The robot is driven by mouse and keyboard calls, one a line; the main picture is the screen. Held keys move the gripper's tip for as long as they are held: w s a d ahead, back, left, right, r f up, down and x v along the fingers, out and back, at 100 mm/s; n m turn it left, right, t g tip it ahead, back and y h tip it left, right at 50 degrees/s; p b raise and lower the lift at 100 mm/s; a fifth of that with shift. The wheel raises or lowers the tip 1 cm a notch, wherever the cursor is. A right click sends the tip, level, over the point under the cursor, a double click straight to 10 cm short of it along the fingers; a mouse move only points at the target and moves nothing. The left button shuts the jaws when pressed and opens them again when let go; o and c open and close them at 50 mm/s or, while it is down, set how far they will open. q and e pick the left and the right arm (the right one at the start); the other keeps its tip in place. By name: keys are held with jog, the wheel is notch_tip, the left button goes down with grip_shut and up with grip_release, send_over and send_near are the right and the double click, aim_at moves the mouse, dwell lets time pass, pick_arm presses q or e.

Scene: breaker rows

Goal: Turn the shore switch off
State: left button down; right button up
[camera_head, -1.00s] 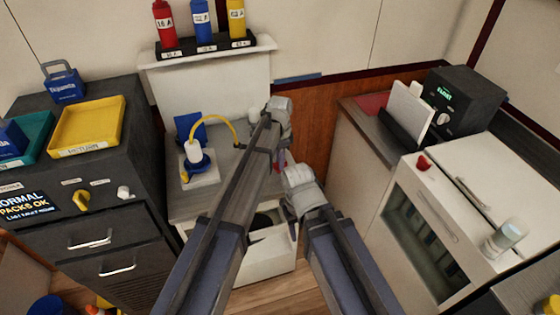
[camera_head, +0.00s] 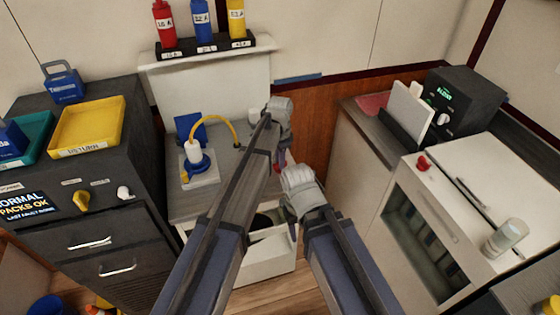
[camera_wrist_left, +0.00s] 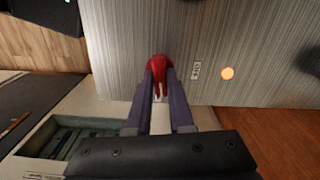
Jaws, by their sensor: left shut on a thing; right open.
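In the left wrist view, a red knob (camera_wrist_left: 159,68) stands on a brushed grey panel (camera_wrist_left: 215,35). A small label beside it is too small to read, so I cannot confirm it is the shore switch. My left gripper (camera_wrist_left: 159,85) is shut on this red knob, with a finger on each side. In the head view, my left gripper (camera_head: 279,158) is at the middle, mostly hidden by its own arm; a bit of red shows beside it. My right gripper (camera_head: 296,222) is open, lower and slightly right, its fingers mostly hidden behind its wrist.
A glowing orange lamp (camera_wrist_left: 227,73) is on the panel right of the knob. A dark cabinet with a yellow knob (camera_head: 81,200) and a white knob (camera_head: 123,192) stands left. A white cabinet with another red knob (camera_head: 423,163) stands right.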

pick_arm(q)
jog(key=n, duration=0.4)
jog(key=shift+n, duration=0.3)
jog(key=n, duration=0.3)
jog(key=shift+n, duration=0.3)
jog(key=n, duration=0.4)
jog(key=shift+n, duration=2.1)
jog(key=c, duration=0.8)
grip_release()
jog(key=shift+r, duration=0.1)
